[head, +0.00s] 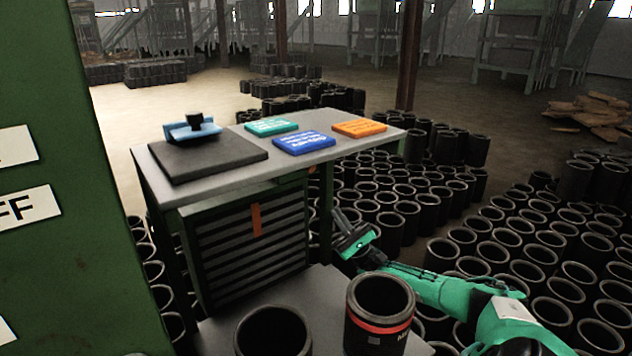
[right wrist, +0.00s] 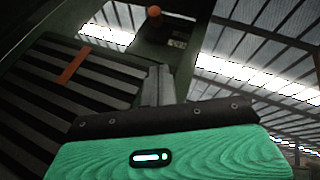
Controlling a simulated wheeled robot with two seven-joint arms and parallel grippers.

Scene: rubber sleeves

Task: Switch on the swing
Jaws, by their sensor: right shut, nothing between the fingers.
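A green panel (head: 90,200) fills the left edge of the head view. It carries white labels, one reading "FF" (head: 28,207) with its left part cut off. No swing and no switch can be made out for certain. A round orange knob (right wrist: 154,13) shows on a dark green part at the top of the right wrist view. My right gripper (head: 339,216) is shut and empty, to the right of the drawer cabinet under the table. Its closed fingers (right wrist: 157,84) point up in the right wrist view, below the knob. My left gripper is not in view.
A grey table (head: 225,170) holds a dark plate with a blue block, plus teal, blue and orange pads. Below it is a slatted drawer cabinet (head: 250,245). Two black sleeves (head: 380,310) stand on a grey surface in front. Many sleeves crowd the floor at right.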

